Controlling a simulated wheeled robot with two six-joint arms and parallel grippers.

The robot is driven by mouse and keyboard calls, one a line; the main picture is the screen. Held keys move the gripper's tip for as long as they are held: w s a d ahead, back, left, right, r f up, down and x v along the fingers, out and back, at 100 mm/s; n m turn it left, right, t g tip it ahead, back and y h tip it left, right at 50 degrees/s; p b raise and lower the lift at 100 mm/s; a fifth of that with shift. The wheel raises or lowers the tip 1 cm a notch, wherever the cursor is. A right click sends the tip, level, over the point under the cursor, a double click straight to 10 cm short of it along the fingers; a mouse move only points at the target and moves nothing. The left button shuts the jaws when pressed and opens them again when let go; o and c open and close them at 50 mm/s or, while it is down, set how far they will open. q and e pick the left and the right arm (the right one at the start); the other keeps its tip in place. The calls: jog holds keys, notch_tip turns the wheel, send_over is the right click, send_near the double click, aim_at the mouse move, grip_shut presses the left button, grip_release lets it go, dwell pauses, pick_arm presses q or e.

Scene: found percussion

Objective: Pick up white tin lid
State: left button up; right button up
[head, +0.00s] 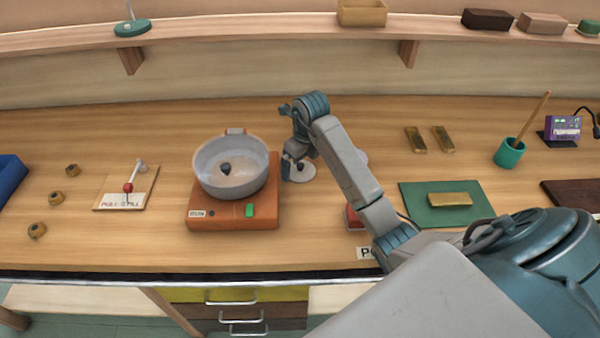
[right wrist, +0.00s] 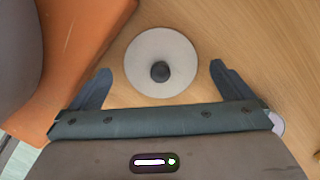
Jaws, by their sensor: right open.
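The white tin lid (head: 300,174) lies flat on the bench just right of the orange base, partly hidden by my right arm in the head view. In the right wrist view the lid (right wrist: 140,52) is a pale disc with a dark round knob in its middle. My right gripper (right wrist: 161,70) is open above it, one finger on each side of the lid, and nothing is held. In the head view my right gripper (head: 296,160) points down over the lid. My left gripper is not in view.
A grey pan (head: 215,183) with a dark knob inside stands on the orange base (head: 232,222), close left of the lid. A green mat (head: 420,212) with a brass bar lies to the right. A shelf (head: 230,32) runs along the back. Bare bench lies behind the lid.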

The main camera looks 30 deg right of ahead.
jog(key=shift+f, duration=0.55)
jog(key=shift+c, duration=0.7)
jog(key=c, duration=0.9)
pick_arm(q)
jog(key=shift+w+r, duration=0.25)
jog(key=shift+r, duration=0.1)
pick_arm(e)
jog(key=shift+o, duration=0.2)
